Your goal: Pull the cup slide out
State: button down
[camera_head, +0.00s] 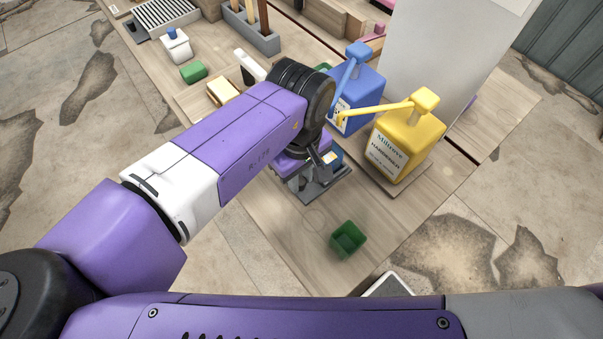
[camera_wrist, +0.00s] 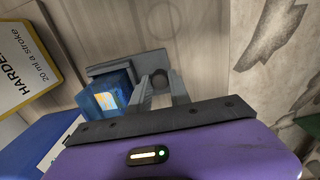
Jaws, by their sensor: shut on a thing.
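The cup slide looks to be the grey plate (camera_wrist: 128,62) near the blue cup (camera_wrist: 108,98) in the wrist view. In the head view its grey plate (camera_head: 328,189) shows below my wrist, in front of the blue and yellow pump bottles. My gripper (camera_wrist: 160,83) points down there, its two grey fingers closed around a small dark round knob (camera_wrist: 160,80). Whether the knob joins the plate is hard to tell. In the head view my arm and wrist hide most of the fingers; part of the blue cup (camera_head: 337,158) shows.
The blue pump bottle (camera_head: 361,92) and yellow hardener bottle (camera_head: 405,140) stand close beyond my gripper. Bare bench lies around that cup. Tools and a grey bin (camera_head: 262,42) are at the back.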

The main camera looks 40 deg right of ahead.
jog(key=a+p, duration=0.2)
jog(key=a, duration=1.1)
jog(key=shift+a, duration=0.35)
jog(key=c, duration=1.5)
grip_release()
jog(key=shift+r, duration=0.1)
notch_tip(320, 180, up, 8)
jog(key=shift+f, duration=0.2)
